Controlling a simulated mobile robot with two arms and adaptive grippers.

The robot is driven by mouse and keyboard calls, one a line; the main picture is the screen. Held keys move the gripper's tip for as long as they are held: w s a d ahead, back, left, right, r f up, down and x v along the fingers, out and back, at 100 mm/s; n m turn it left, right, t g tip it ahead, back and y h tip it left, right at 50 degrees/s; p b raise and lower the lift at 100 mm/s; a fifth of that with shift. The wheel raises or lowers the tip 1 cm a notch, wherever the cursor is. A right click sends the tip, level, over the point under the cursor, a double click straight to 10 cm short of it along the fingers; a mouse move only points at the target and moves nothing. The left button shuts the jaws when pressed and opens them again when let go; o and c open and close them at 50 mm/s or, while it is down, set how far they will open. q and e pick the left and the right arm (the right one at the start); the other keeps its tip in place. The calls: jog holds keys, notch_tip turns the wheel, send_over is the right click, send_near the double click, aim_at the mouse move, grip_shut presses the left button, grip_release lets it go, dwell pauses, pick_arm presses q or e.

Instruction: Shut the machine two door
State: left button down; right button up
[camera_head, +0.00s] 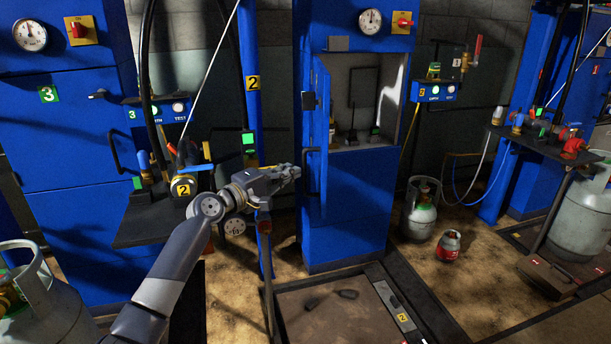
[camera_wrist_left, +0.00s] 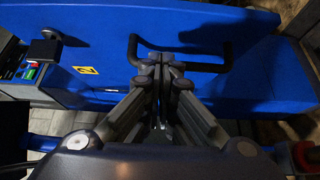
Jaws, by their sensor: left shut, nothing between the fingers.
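The machine two door (camera_head: 320,120) stands open on the blue cabinet (camera_head: 345,205) in the middle of the head view, seen almost edge-on. In the left wrist view the door (camera_wrist_left: 110,45) shows as a wide blue panel with a yellow 2 label (camera_wrist_left: 85,70) and a black bar handle (camera_wrist_left: 207,67). My left gripper (camera_head: 297,171) is shut and empty, beside the door on its left in the head view. In the left wrist view its fingertips (camera_wrist_left: 165,62) overlap the middle of the handle; I cannot tell whether they touch. My right gripper is not in view.
A dark platform (camera_head: 335,310) lies on the floor before the cabinet. A grey gas cylinder (camera_head: 418,215) and a small red canister (camera_head: 448,245) stand to its right. A blue post (camera_head: 252,130) and a black shelf with valves (camera_head: 145,222) are left of the cabinet.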

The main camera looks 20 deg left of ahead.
aim_at(306, 171)
pick_arm(q)
jog(key=shift+w+d, duration=0.35)
jog(key=shift+d, duration=0.35)
jog(key=shift+w+d, duration=0.3)
jog(key=shift+d, duration=0.4)
jog(key=shift+w+d, duration=0.35)
jog(key=shift+d, duration=0.35)
